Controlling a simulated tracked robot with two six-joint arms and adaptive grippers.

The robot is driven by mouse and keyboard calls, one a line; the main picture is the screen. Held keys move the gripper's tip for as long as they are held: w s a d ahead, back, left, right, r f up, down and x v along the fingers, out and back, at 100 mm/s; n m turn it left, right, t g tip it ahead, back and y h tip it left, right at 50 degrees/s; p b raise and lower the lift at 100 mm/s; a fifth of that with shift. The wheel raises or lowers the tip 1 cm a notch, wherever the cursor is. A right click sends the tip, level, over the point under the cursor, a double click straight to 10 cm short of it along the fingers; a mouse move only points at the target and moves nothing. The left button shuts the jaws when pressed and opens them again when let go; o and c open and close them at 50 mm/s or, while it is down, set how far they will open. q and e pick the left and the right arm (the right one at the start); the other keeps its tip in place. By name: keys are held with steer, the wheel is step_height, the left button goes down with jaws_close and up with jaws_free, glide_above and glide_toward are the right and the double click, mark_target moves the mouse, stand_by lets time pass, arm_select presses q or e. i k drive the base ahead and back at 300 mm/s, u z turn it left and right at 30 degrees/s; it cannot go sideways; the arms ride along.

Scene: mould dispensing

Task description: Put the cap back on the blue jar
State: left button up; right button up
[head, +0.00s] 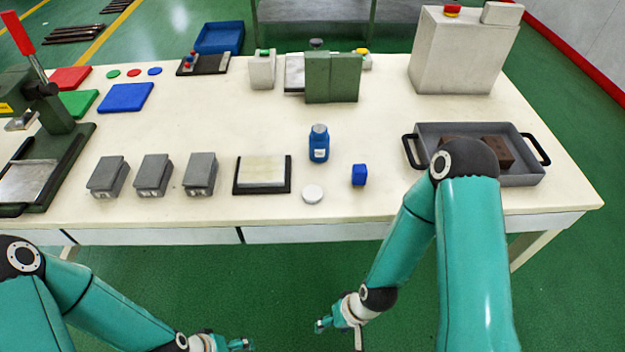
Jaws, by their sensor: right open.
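The blue jar (319,148) stands upright on the table, right of centre, with a pale label on its front and a greyish top. A white round cap (313,194) lies flat on the table in front of the jar, apart from it. My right gripper (322,325) is open and empty, low in front of the table's front edge, well away from cap and jar. My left gripper (243,345) is at the bottom edge of the view, partly cut off; its jaws are too small to read.
A small blue block (359,175) sits right of the cap. A dark-edged pad (284,188) and several grey blocks (153,175) lie to the left. A grey tray (523,179) with brown blocks stands at the right, partly behind my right arm. A green machine (332,78) stands behind the jar.

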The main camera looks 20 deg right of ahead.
mark_target(319, 139)
steer(key=z, duration=0.7)
steer(key=k, duration=0.9)
steer(key=u, duration=0.7)
steer(key=i, duration=1)
